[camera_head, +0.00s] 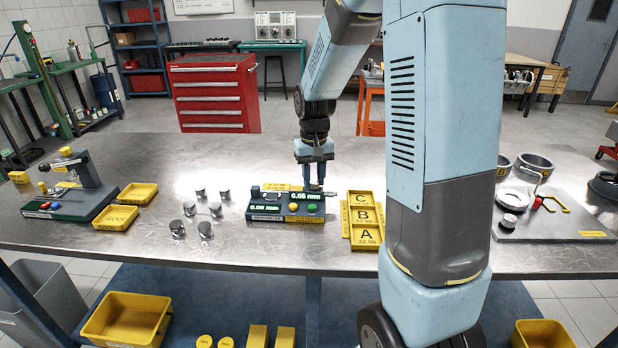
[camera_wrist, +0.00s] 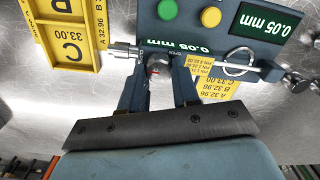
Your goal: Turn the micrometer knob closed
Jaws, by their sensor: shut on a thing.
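The dark micrometer station (camera_head: 258,201) stands on the steel bench, with two green readouts that both show 0.05 mm. It also shows inverted in the wrist view (camera_wrist: 222,42). My gripper (camera_head: 316,186) points down at the station's right rear. In the wrist view my gripper's two fingers (camera_wrist: 160,68) straddle the micrometer line, with a small dark and red part between them. They are shut on the micrometer knob, whose grip is mostly hidden. A silver shaft (camera_wrist: 122,50) sticks out beyond one finger. The metal micrometer frame (camera_wrist: 236,66) lies on the other side.
A yellow tray lettered A, B, C (camera_head: 351,222) lies close to the station's right. Yellow label cards (camera_wrist: 214,88) sit close behind the fingers. Several metal cylinders (camera_head: 205,229) stand to the left. A fixture (camera_head: 88,195) and yellow bins (camera_head: 115,217) are farther left.

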